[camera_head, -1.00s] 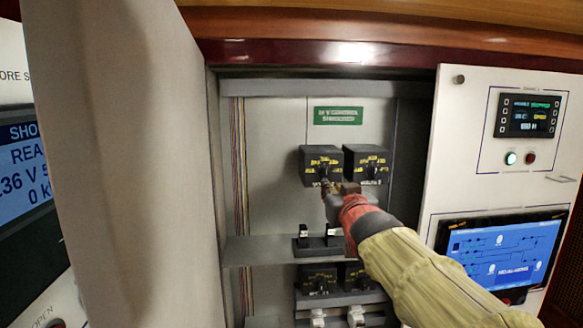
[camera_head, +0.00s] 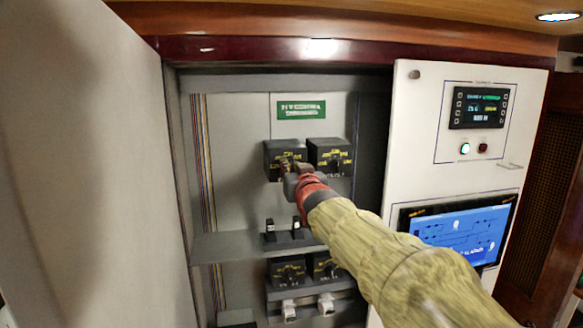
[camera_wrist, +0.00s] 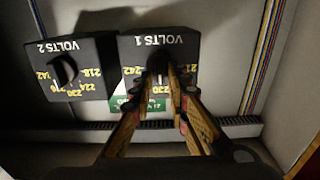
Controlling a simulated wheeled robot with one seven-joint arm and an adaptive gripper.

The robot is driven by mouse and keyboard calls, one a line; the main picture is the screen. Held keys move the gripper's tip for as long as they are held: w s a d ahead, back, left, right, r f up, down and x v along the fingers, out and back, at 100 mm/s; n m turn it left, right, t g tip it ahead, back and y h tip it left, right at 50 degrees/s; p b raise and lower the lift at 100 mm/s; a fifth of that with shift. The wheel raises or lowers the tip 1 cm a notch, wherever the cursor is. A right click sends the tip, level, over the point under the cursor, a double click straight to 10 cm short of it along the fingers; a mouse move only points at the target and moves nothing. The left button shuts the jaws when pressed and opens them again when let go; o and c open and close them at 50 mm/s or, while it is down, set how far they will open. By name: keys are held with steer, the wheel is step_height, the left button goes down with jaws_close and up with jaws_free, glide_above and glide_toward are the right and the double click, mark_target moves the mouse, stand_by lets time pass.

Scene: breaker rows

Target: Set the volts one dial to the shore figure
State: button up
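The VOLTS 1 dial (camera_wrist: 158,62) is a black box with a dark round knob and yellow figures, upside down in the wrist view, among them 242, 230 and 218. In the head view it is the upper left black box (camera_head: 284,150). My gripper (camera_wrist: 161,72) has its fingertips close together, one on each side of the knob; whether they press on it is unclear. In the head view my gripper (camera_head: 290,170) covers the lower part of this dial. The knob's pointer setting is too dark to read.
The VOLTS 2 dial (camera_wrist: 68,70) sits close beside VOLTS 1. A shelf (camera_head: 225,246) with small black switches (camera_head: 283,230) is below, and more dials (camera_head: 290,270) lie lower. A pale door (camera_head: 90,150) stands at the left; a screen panel (camera_head: 455,120) is at the right.

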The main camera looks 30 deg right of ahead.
steer(key=shift+s, duration=0.1)
steer(key=shift+c, duration=0.4)
jaws_close()
steer(key=shift+m, duration=0.3)
steer(key=m, duration=0.3)
steer(key=shift+d+b, duration=0.25)
steer(key=shift+b, duration=0.05)
steer(key=shift+d+f+m+p, duration=0.15)
steer(key=shift+m+p, duration=0.25)
steer(key=shift+m, duration=1.6)
steer(key=shift+o, duration=0.4)
jaws_free()
steer(key=shift+s, duration=0.1)
